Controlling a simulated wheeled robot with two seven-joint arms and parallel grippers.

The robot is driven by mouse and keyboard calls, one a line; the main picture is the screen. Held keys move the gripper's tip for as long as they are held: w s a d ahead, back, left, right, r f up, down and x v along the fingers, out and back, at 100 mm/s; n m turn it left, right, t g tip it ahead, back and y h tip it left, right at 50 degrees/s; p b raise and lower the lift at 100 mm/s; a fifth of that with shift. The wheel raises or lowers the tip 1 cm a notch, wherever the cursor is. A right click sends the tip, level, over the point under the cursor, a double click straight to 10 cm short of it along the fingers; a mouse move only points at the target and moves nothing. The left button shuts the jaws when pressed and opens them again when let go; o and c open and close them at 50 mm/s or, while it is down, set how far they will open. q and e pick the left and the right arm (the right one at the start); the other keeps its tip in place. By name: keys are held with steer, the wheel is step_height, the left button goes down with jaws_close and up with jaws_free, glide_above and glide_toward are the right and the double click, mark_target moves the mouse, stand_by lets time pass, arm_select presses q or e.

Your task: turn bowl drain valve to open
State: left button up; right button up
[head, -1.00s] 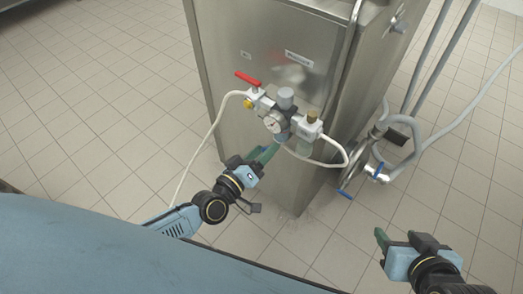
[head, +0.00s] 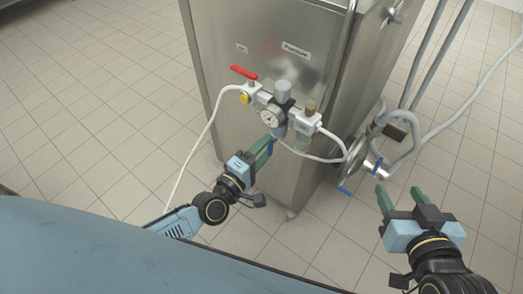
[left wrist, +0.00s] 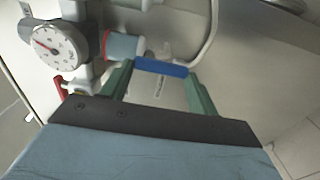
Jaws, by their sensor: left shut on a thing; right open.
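The bowl drain valve shows as a small blue handle (left wrist: 162,67) under the filter-regulator unit; in the head view its blue part (head: 270,148) is mostly hidden by the fingers. My left gripper (head: 262,152) reaches up from below. In the left wrist view its green fingers (left wrist: 157,82) stand on either side of the blue handle, one at each end, shut on it. The regulator with its round gauge (head: 272,117) is just above. My right gripper (head: 402,196) is open and empty at the right, apart from the cabinet.
A steel cabinet (head: 265,58) carries the regulator. A red lever (head: 244,72) and a white hose (head: 204,145) are at its left. A second blue-handled valve (head: 343,190) and grey pipes (head: 412,70) stand right. The tiled floor is clear.

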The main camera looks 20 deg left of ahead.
steer(key=shift+w+r, duration=0.1)
steer(key=shift+r, duration=0.05)
stand_by(0.4)
arm_select(q)
steer(key=o, duration=1)
steer(key=shift+s, duration=0.15)
steer(key=shift+p+v, duration=1.25)
steer(key=shift+v, duration=5.35)
arm_select(e)
steer(key=s+d+f+g+h, duration=0.2)
steer(key=s+d+f+g, duration=0.1)
steer(key=s+f+g, duration=0.3)
steer(key=shift+s+d+f+g, duration=0.35)
steer(key=shift+s+f, duration=0.25)
steer(key=shift+s, duration=0.25)
